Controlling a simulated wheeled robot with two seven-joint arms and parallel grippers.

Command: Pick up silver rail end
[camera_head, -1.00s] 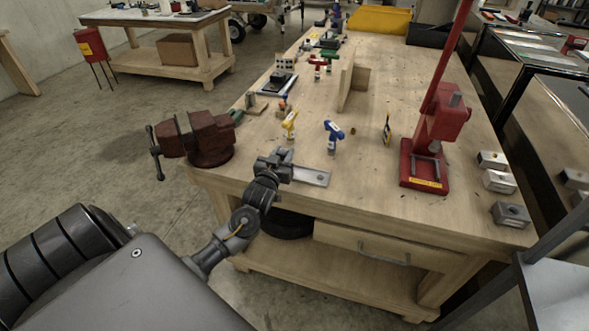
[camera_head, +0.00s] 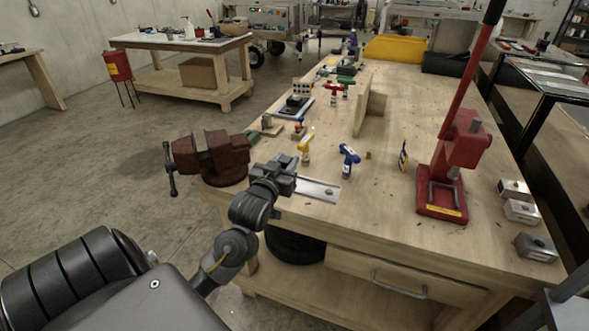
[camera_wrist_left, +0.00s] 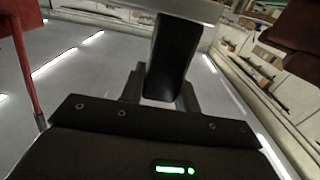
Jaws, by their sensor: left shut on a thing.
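The silver rail end (camera_head: 318,189) is a flat bright metal piece with a small dark hole near its right end. It shows at the near edge of the wooden workbench, right of my left gripper (camera_head: 284,178). That gripper is shut on the rail end's left part, which the fingers hide. Whether the rail end touches the bench top I cannot tell. In the left wrist view, a silver bar of the rail end (camera_wrist_left: 188,8) crosses the top, with a dark finger of my left gripper (camera_wrist_left: 170,60) reaching up to it. My right gripper is not in view.
The workbench (camera_head: 390,225) has a dark red vise (camera_head: 212,158) left of my gripper and a red press (camera_head: 455,170) to the right. A yellow-handled tool (camera_head: 306,148) and a blue-handled tool (camera_head: 348,158) stand just behind the rail end. Silver blocks (camera_head: 522,211) sit at the right.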

